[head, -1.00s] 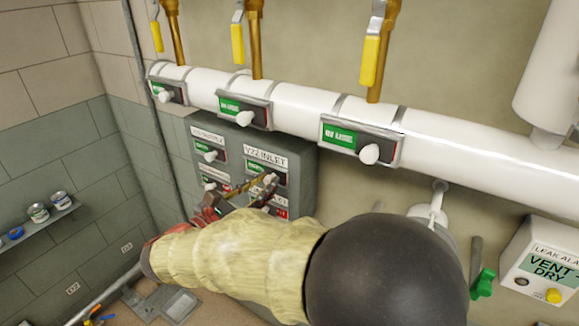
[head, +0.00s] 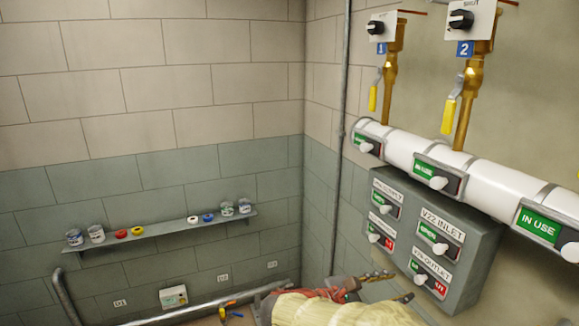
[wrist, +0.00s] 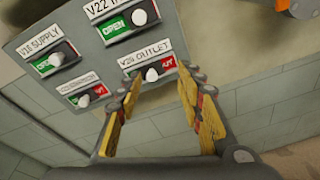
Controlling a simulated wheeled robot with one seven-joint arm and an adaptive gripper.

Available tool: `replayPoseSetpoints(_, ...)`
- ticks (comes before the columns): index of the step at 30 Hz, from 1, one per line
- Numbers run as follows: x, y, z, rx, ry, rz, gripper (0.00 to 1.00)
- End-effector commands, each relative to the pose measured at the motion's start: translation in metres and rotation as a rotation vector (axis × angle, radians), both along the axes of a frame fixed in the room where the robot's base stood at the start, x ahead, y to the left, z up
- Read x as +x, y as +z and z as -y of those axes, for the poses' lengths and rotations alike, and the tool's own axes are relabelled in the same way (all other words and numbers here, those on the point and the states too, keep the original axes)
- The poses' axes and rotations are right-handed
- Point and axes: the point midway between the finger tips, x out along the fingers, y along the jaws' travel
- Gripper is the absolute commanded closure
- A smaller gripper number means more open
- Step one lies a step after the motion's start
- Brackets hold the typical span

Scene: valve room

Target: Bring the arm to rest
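My gripper (head: 390,287) is at the lower middle of the head view, in front of the lower part of a grey valve panel (head: 462,273). In the wrist view my gripper (wrist: 160,90) shows two yellow-padded fingers spread apart with nothing between them. The panel carries several labelled sliders with white knobs. The V22 INLET slider (head: 437,237) shows green OPEN. The V20 OUTLET slider (wrist: 148,72) has its knob between the fingers in the picture, but the fingers look apart from it. My arm, in a pale yellow sleeve, enters from the bottom edge.
A white pipe (head: 480,182) with IN USE sliders runs above the panel. Brass pipes with yellow-handled valves (head: 447,116) rise from it. A wall shelf (head: 150,237) holds several small cans and rings. A metal rail (head: 200,309) runs low along the left wall.

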Motion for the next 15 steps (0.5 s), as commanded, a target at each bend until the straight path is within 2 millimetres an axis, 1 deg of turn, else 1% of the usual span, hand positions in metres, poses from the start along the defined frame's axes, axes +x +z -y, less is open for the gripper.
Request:
replayPoseSetpoints(1, -0.012, -0.023, 0.000, 0.094, -0.025, 0.005, 0.62)
replayPoseSetpoints(2, -0.022, -0.037, -0.002, 0.163, -0.049, 0.016, 0.62)
replayPoseSetpoints(3, -0.035, -0.053, -0.004, 0.257, -0.086, 0.035, 0.62)
replayPoseSetpoints(5, -0.058, -0.073, -0.007, 0.405, -0.155, 0.075, 0.62)
replayPoseSetpoints(6, -0.073, -0.084, -0.010, 0.504, -0.209, 0.107, 0.62)
replayPoseSetpoints(9, -0.110, -0.105, -0.024, 0.754, -0.361, 0.208, 0.62)
replayPoseSetpoints(11, -0.130, -0.112, -0.035, 0.901, -0.461, 0.280, 0.62)
replayPoseSetpoints(13, -0.149, -0.115, -0.050, 1.068, -0.579, 0.374, 0.62)
replayPoseSetpoints(15, -0.164, -0.111, -0.065, 1.229, -0.693, 0.474, 0.62)
